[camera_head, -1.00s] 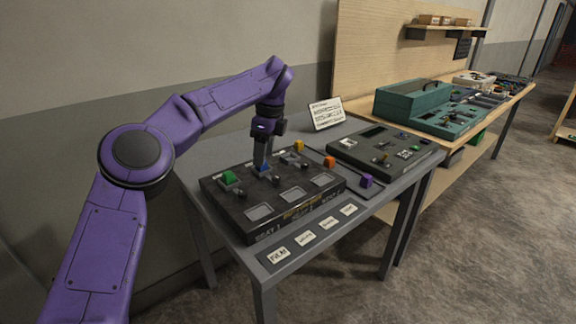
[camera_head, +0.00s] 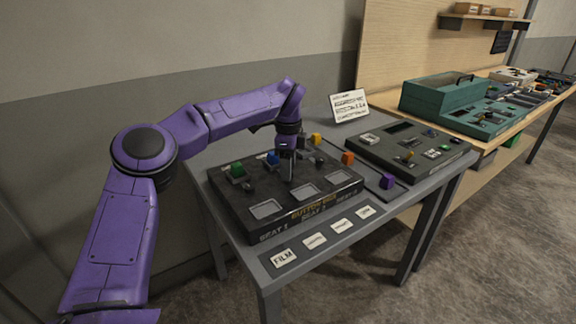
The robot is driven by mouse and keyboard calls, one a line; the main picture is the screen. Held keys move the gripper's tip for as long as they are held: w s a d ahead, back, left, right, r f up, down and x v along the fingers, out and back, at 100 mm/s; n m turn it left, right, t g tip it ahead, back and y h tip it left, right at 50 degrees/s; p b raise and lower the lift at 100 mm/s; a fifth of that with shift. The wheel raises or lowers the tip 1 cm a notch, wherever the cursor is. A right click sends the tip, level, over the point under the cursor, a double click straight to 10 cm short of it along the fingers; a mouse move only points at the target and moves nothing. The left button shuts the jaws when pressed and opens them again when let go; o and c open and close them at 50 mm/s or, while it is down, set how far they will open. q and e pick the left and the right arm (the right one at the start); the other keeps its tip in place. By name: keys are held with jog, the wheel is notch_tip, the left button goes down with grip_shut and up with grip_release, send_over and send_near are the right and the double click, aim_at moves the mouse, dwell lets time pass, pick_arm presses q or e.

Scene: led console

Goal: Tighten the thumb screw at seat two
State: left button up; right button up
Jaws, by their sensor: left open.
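The black button box (camera_head: 270,228) sits on the grey table with its seats in a row. A green block (camera_head: 238,170) is at seat one, with a dark thumb screw (camera_head: 248,187) in front of it. A blue block (camera_head: 272,159) is at seat two, in the middle. My left gripper (camera_head: 290,181) points straight down just in front and to the right of the blue block, low over the box. It is open. The seat two thumb screw is hidden at its fingertips, so I cannot tell whether they touch it. My right gripper is not in view.
Yellow (camera_head: 316,139), orange (camera_head: 348,158) and purple (camera_head: 388,181) blocks lie right of the box. A second dark panel (camera_head: 410,168) and a propped sign (camera_head: 349,106) stand behind. Label cards (camera_head: 284,258) line the front edge. A teal case (camera_head: 440,93) is on the far bench.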

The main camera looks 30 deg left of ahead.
pick_arm(q)
jog(key=shift+s+r, duration=0.2)
jog(key=shift+s, duration=0.1)
jog(key=shift+w+f, duration=0.1)
jog(key=shift+w, duration=0.05)
grip_shut()
